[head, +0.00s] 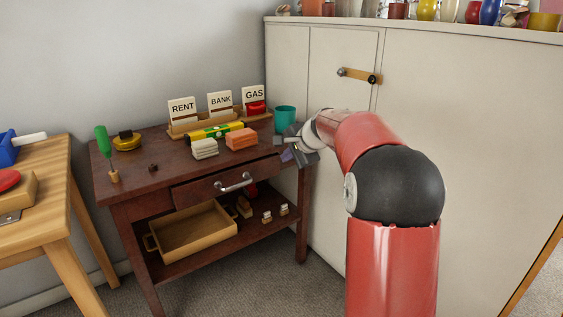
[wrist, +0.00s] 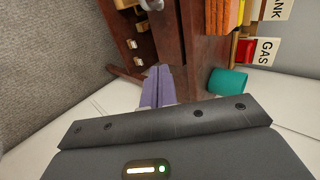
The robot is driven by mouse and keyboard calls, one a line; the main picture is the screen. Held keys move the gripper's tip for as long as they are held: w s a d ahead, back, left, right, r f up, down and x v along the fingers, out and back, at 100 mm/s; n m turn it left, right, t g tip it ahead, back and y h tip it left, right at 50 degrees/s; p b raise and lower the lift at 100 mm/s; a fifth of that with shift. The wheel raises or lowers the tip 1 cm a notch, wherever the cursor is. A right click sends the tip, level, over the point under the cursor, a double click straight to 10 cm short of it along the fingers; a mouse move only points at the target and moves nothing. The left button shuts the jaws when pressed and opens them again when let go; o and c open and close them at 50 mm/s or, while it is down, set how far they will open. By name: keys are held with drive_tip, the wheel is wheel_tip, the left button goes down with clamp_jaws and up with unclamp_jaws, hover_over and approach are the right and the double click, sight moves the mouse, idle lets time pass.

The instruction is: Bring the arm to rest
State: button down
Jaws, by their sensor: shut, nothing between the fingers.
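My red arm with a black elbow reaches forward in the head view, and my gripper (head: 286,156) is at the right front corner of the dark wooden table (head: 160,180). In the wrist view the purple fingers of my gripper (wrist: 157,72) lie together, with nothing held. The teal cup (head: 285,118) stands on the table just behind my gripper; it also shows in the wrist view (wrist: 227,81), to the right of the fingers. I cannot tell whether the gripper touches the table edge.
On the table are RENT (head: 182,110), BANK (head: 220,103) and GAS (head: 254,96) cards, a yellow-green level (head: 215,132), bundles and a green screwdriver (head: 103,142). A tray (head: 192,232) is on the lower shelf. A pale cabinet (head: 460,130) stands close on the right.

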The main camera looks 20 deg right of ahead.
drive_tip(key=s+a+r+n+g, duration=0.1)
drive_tip(key=s+a+r+n, duration=0.15)
drive_tip(key=s, duration=0.35)
drive_tip(key=s+a+r+n, duration=0.1)
drive_tip(key=s+a+n, duration=0.1)
drive_tip(key=s+a, duration=0.3)
drive_tip(key=s+f+n+h, duration=0.1)
drive_tip(key=s+f+n, duration=0.1)
drive_tip(key=s, duration=0.8)
drive_tip(key=s+a+f+n+g+h, duration=0.1)
drive_tip(key=s+f+n, duration=0.2)
drive_tip(key=s, duration=0.7)
drive_tip(key=s+a+f+n+g+h, duration=0.1)
drive_tip(key=s+f+n, duration=0.2)
drive_tip(key=s, duration=0.7)
drive_tip(key=shift+s+n, duration=0.3)
drive_tip(key=shift+n, duration=0.65)
drive_tip(key=shift+a, duration=0.1)
